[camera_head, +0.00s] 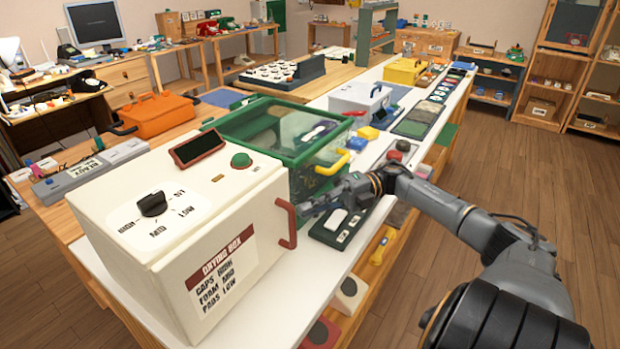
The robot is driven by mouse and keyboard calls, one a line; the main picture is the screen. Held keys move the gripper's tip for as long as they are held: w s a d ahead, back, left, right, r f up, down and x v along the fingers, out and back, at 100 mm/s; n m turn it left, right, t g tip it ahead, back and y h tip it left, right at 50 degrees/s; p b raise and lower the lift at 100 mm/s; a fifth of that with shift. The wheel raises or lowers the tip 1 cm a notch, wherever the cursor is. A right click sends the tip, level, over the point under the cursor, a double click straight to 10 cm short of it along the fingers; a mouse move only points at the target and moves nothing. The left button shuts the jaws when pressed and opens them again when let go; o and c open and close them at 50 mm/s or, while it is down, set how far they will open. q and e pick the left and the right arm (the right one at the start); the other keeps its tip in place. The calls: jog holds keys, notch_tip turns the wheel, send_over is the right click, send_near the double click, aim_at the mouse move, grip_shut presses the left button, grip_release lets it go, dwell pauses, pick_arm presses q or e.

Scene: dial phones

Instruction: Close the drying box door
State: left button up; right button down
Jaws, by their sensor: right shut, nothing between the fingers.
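The drying box (120,255) is a white box in the left foreground on the white worktop. Its top has a black dial, a dark red-framed display and a green button. The door (238,232) is the face with the "DRYING BOX" label and a red handle (288,224) at its right edge. The door looks flush or nearly flush with the box; I cannot tell whether a small gap is left. My right gripper (308,207) is shut and empty, just right of the red handle; I cannot tell whether it touches it. My left gripper is out of view.
A green clear-sided bin (262,125) stands right behind the box. A dark green tray (340,228) lies beside my right gripper. A white case (358,100) and a yellow case (405,71) stand farther back. The wooden floor (470,170) on the right is clear.

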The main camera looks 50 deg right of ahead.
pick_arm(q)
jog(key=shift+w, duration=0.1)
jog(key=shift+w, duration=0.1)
pick_arm(e)
jog(key=v, duration=1.2)
